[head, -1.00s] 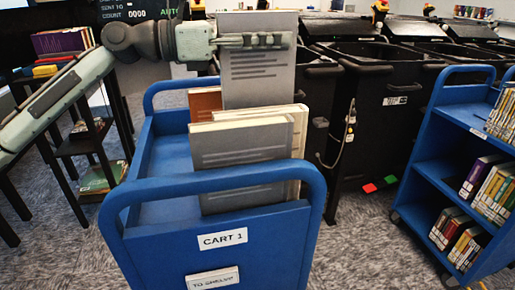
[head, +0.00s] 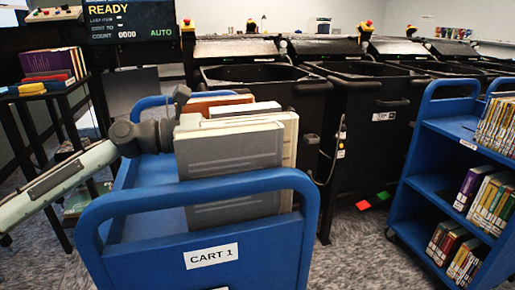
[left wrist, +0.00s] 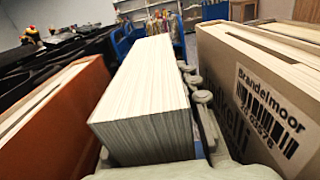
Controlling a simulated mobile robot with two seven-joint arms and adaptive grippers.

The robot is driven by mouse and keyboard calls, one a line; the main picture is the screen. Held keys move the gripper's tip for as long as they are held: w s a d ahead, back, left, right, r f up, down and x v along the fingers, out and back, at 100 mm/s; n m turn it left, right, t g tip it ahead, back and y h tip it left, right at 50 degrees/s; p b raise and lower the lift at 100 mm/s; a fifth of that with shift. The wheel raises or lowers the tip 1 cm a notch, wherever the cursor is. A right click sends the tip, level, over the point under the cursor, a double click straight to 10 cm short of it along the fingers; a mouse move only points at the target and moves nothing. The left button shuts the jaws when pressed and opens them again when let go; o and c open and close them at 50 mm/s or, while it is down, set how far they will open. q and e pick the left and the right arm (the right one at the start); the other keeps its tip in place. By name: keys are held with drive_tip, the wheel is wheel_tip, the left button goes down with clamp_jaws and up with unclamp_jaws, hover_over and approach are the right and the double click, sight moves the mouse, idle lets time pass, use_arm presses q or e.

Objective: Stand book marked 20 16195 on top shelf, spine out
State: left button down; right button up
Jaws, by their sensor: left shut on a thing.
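My left gripper (left wrist: 192,84) is shut on a book (left wrist: 145,95), whose pale page block faces the left wrist camera. An orange book (left wrist: 62,118) stands to its left and a tan book (left wrist: 265,90) to its right, with a label reading "Brandelmoor". The held book is largely hidden there. No mark 20 16195 is readable. A blue shelf unit (head: 432,110) with several books stands at right. My right gripper is not in view.
Black bins (head: 365,130) stand behind the cart. A dark rack (head: 62,120) with books is at left, beside a screen (head: 130,22) reading READY.

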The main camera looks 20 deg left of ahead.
use_arm(q)
drive_tip(key=shift+f+b, duration=0.35)
drive_tip(key=shift+f, duration=1.45)
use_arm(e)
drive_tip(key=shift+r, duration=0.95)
use_arm(q)
drive_tip(key=shift+f, duration=0.15)
drive_tip(key=c, duration=1.4)
unclamp_jaws()
drive_tip(key=shift+o, duration=0.2)
drive_tip(key=b+v, duration=0.2)
drive_tip(key=v, duration=1)
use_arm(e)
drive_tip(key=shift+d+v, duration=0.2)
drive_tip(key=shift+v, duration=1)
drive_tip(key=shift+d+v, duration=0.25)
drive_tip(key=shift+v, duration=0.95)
use_arm(q)
drive_tip(key=shift+a, duration=0.1)
